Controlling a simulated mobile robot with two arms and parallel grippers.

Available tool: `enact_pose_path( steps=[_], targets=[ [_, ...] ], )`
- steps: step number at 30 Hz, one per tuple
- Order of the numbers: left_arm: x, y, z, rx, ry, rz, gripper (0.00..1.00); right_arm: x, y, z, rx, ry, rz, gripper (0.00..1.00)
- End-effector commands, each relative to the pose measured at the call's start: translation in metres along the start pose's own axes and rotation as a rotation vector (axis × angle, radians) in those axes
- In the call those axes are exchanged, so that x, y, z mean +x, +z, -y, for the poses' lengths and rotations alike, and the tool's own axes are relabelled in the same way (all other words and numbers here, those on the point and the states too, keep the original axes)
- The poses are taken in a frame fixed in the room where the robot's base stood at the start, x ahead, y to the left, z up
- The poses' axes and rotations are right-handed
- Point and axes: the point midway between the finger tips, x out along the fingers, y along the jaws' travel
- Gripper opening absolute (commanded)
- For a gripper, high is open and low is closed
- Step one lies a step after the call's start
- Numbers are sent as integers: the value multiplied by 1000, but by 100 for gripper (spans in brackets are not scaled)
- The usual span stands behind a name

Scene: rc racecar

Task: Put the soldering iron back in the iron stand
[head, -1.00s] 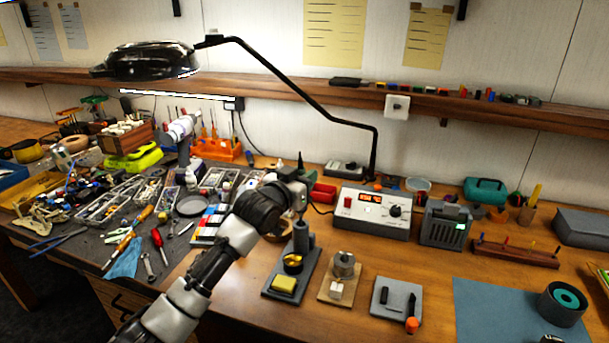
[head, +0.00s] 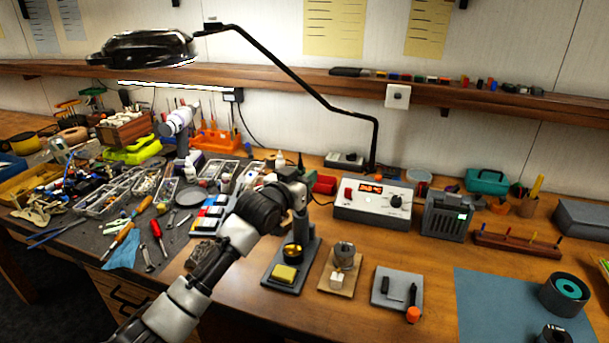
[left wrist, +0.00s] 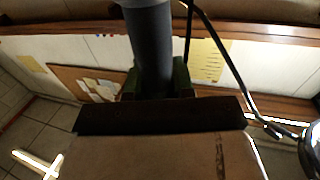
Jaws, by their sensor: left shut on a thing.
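My left gripper (head: 296,188) is at the middle of the head view, directly over or at the holder of the iron stand. It is shut on the soldering iron, whose dark grey round handle (left wrist: 150,45) stands out between the fingers in the left wrist view. The iron stand (head: 272,278) has a dark base, a yellow sponge (head: 284,274), a brass-coloured cup (head: 293,251) and an upright grey holder (head: 301,227). The iron's tip is hidden, so I cannot tell whether it is inside the holder. My right gripper is not in view.
The soldering station (head: 372,205) stands behind the stand to the right. A wooden block with a metal cup (head: 344,250) and a grey plate (head: 386,288) lie right of the stand. Trays and tools crowd the left. A lamp arm (head: 300,75) hangs over the bench.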

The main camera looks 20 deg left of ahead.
Motion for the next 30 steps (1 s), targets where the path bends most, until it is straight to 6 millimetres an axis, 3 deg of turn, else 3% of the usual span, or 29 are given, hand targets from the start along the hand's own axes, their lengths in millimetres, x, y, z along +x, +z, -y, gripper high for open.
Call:
enact_pose_path(
  steps=[19,20,24,26,30],
  targets=[
    [0,10,0,0,0,-1,3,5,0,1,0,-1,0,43],
    [0,10,0,0,0,-1,25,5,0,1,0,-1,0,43],
    [0,10,0,0,0,-1,46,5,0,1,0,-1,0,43],
    [0,10,0,0,0,-1,53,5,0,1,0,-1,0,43],
    [0,10,0,0,0,-1,53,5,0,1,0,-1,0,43]
  ],
)
